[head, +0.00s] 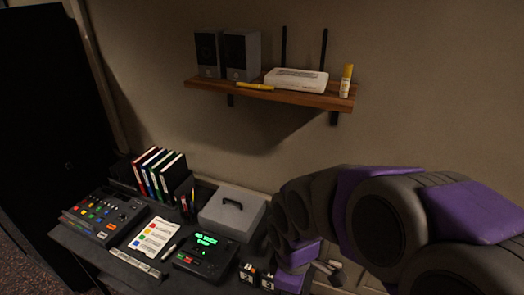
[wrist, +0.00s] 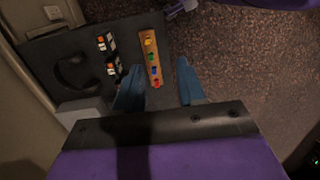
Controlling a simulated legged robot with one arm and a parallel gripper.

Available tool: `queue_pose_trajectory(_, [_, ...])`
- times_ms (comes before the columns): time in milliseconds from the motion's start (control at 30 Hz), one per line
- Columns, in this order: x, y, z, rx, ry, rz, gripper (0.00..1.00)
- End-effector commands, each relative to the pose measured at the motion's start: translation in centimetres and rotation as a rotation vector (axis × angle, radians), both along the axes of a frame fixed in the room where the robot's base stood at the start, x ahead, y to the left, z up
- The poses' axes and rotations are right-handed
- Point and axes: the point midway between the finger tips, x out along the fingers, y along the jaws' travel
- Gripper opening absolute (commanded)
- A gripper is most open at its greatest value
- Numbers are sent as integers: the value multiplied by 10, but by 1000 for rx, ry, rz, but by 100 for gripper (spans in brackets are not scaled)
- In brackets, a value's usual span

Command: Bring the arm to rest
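My gripper (wrist: 159,66) shows in the wrist view with its two blue fingers spread apart and nothing between them. It points down over the right edge of the dark desk (wrist: 40,50). In the head view my arm arches in from the right and bends down toward the desk's right end. The fingers cannot be made out there.
Near the fingers lie a wooden strip with coloured pieces (wrist: 151,45) and small black boxes (wrist: 107,42). A grey cash box (head: 232,212), green-lit device (head: 206,255), mixer (head: 105,216) and binders (head: 160,172) crowd the desk. A shelf (head: 275,94) hangs above.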

Motion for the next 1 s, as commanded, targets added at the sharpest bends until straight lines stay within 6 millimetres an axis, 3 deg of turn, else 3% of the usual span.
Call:
queue_pose_trajectory(200, [-64,-47,24,-52,11,-512,40])
queue_pose_trajectory(500, [-137,-74,34,-107,41,-1081,40])
queue_pose_trajectory(667, [-150,-76,35,-114,48,-1189,40])
queue_pose_trajectory(1000, [-151,-76,35,-116,49,-1199,40])
